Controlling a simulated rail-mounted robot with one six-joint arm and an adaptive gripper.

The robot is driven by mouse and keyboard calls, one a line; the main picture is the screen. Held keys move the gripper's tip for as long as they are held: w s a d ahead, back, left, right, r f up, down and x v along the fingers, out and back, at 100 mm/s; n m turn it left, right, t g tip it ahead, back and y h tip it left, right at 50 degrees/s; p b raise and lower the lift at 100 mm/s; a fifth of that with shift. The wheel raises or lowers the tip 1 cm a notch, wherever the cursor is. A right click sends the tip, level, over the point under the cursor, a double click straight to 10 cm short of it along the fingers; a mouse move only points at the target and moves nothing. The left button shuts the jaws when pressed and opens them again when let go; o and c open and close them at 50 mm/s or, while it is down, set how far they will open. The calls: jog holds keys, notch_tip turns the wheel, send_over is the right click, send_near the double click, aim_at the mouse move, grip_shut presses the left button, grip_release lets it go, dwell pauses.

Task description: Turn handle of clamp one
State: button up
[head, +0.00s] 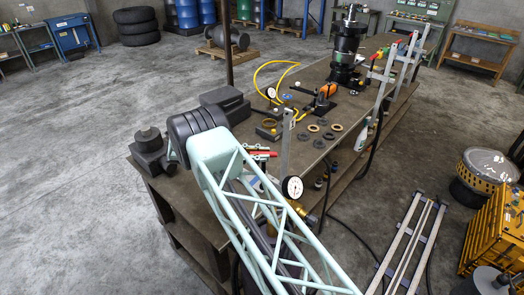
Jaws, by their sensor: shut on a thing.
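Several bar clamps with upright silver bars stand along the right edge of the workbench (342,124). The nearest clamp (285,143) rises just beyond my pale green arm. Two more clamps stand farther back, one at mid-bench (382,85) and one near the far end (412,58). Small red and orange handles show near the far ones. I cannot tell which is clamp one. My arm reaches from the lower right across the near end of the bench. My gripper does not show; the arm's end is hidden.
A dial gauge (292,187) sits beside my arm, near the closest clamp. Several rings (314,128), an orange-topped tool (326,92) and a yellow hose (262,72) lie on the bench. A tall black transmission assembly (346,50) stands farther back. A vise (150,150) sits at the near left corner.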

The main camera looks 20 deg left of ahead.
jog(key=shift+g+p, duration=0.3)
jog(key=shift+p, duration=0.55)
jog(key=o, duration=0.8)
jog(key=shift+o, duration=0.2)
jog(key=shift+f+n+t+b, duration=0.2)
jog(key=shift+t+b, duration=0.7)
jog(key=shift+b, duration=1.85)
jog(key=shift+r+n+t+y+b, duration=0.1)
jog(key=shift+n+t+y+b, duration=0.5)
jog(key=shift+b, duration=0.7)
